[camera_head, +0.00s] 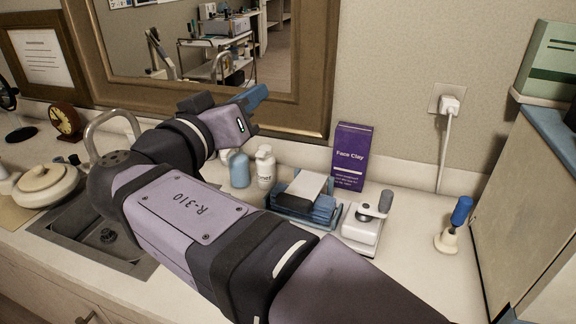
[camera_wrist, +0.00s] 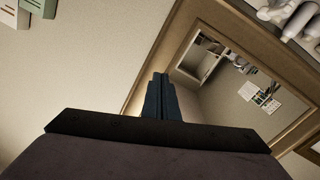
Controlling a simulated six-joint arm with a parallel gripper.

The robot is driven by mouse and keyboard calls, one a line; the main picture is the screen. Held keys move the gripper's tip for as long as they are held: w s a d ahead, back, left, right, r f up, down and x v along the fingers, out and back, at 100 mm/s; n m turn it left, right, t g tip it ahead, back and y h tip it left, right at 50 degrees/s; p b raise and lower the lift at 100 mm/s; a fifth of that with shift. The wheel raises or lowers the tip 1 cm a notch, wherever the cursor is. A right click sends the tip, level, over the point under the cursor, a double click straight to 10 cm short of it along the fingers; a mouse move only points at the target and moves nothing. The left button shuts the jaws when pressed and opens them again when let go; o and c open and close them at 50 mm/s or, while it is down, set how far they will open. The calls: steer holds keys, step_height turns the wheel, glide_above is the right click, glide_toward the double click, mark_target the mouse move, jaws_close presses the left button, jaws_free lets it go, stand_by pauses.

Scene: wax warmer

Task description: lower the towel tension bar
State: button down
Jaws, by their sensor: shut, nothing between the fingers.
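My gripper (camera_head: 256,96) is raised in front of the framed mirror, high above the counter, with its blue fingers pointing up and right. In the wrist view the dark fingers (camera_wrist: 160,82) are together and empty. Folded blue towels (camera_head: 310,207) lie in a blue tray on the counter, with a white and dark flat piece (camera_head: 300,188) on top. I cannot tell whether that piece is the towel tension bar. The gripper is well apart from the towels, up and to their left. My arm crosses in front and hides part of the counter.
A white device with a grey lever (camera_head: 364,228) stands right of the towels. A purple Face Clay box (camera_head: 351,157), blue bottle (camera_head: 239,169) and white pump bottle (camera_head: 264,168) stand behind. A blue-handled tool (camera_head: 461,212) stands near the cabinet (camera_head: 530,200). The sink (camera_head: 95,240) is left.

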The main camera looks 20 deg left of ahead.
step_height(320, 180, down, 19)
steer(key=s+d+m+g+p, duration=0.2)
steer(key=d+m+g+p, duration=0.1)
steer(key=m+p, duration=0.1)
steer(key=shift+r+g, duration=0.2)
steer(key=shift+g, duration=0.2)
steer(key=shift+w, duration=0.1)
steer(key=p, duration=0.5)
glide_above(288, 197)
steer(key=s+d, duration=0.1)
steer(key=s, duration=0.1)
step_height(288, 197, down, 3)
steer(key=shift+s+a+f+p, duration=0.15)
steer(key=shift+f+p, duration=0.3)
steer(key=shift+f, duration=0.65)
steer(key=shift+s+d+f+p, duration=0.15)
steer(key=shift+f+p, duration=0.25)
steer(key=shift+f, duration=0.65)
